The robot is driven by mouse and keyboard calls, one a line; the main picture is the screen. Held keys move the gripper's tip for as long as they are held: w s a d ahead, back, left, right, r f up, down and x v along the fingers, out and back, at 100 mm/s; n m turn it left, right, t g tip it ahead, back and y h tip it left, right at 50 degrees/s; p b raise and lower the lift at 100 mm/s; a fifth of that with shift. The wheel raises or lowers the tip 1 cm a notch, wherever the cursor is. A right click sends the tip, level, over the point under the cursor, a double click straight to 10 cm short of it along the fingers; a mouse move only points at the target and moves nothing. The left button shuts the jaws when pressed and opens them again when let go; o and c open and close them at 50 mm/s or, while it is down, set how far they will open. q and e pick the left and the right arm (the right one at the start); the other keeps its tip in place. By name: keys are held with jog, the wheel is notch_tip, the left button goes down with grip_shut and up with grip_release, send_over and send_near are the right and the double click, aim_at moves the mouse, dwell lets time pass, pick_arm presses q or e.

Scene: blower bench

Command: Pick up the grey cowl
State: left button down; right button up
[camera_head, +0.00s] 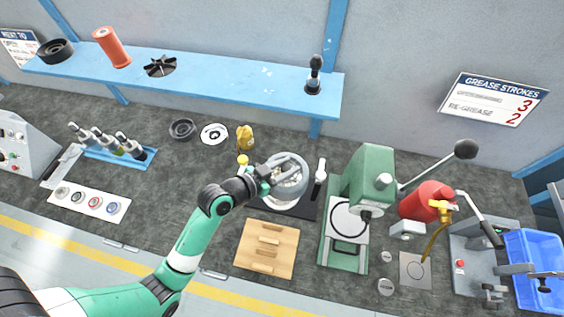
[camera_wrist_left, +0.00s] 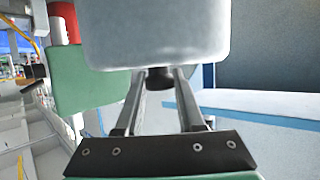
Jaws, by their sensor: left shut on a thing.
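The grey cowl (camera_head: 294,191) is a round, light grey ring-shaped part at the middle of the bench, above a dark base plate. My left gripper (camera_head: 266,176) reaches it from the left and is shut on its near-left side. In the left wrist view the cowl (camera_wrist_left: 155,35) fills the upper middle as a pale rounded block, with the fingers of my left gripper (camera_wrist_left: 160,78) meeting its lower edge. A dark stub shows between the fingers. Whether the cowl touches the base below is hard to tell. My right gripper is not in view.
A green press (camera_head: 370,180) with a long lever stands close on the right, beside a red canister (camera_head: 425,202). A yellow bottle (camera_head: 245,138) stands behind left. A wooden board (camera_head: 266,262) lies in front. A blue shelf (camera_head: 215,85) runs behind.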

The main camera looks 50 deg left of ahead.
pick_arm(q)
jog(key=s+d+r+p, duration=0.1)
jog(key=s+d+r, duration=0.2)
jog(key=d, duration=0.7)
notch_tip(320, 180, up, 3)
jog(key=shift+s+f, duration=0.15)
jog(key=shift+s, duration=0.05)
